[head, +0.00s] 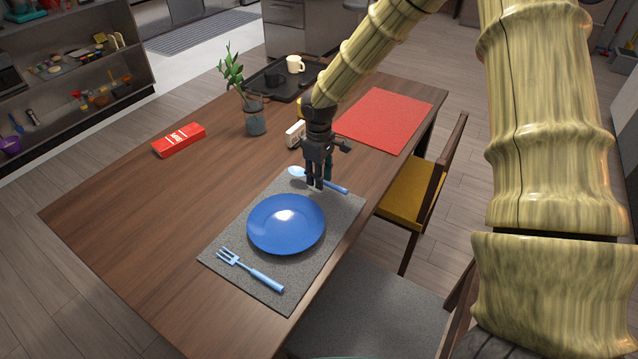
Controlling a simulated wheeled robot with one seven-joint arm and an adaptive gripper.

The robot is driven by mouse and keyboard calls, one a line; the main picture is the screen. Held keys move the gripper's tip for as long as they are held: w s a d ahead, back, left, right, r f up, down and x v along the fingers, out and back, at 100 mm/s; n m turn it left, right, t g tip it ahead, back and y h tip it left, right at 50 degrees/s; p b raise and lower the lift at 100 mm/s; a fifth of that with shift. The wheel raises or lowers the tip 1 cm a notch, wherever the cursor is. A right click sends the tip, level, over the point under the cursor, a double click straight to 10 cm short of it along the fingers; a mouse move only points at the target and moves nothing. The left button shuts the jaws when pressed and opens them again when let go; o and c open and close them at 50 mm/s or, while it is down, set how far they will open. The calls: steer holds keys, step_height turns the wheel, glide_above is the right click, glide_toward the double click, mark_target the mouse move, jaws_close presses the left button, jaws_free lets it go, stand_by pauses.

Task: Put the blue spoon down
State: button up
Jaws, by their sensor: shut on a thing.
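The blue spoon (335,187) is at the far edge of the grey placemat (343,211), its pale bowl to the left and its blue handle to the right. My gripper (315,186) is over the middle of the spoon, fingers pointing down and shut on it. The fingers hide part of the spoon's neck. The spoon is level and very low; I cannot tell whether it touches the mat. A blue plate (286,224) lies on the mat in front of the gripper. A blue fork (250,270) lies on the mat's near left side.
A red box (179,139), a potted plant (255,115) and a small white block (295,134) stand on the wooden table (130,203). A dark tray (272,92) holds mugs at the back. A red placemat (384,119) lies beyond my gripper. A yellow-seated chair (410,196) is at the right.

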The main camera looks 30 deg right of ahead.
steer(key=shift+s+f, duration=0.1)
steer(key=shift+f, duration=1.6)
steer(key=shift+f, duration=0.15)
steer(key=o, duration=1)
steer(key=shift+c, duration=0.2)
step_height(320, 180, up, 12)
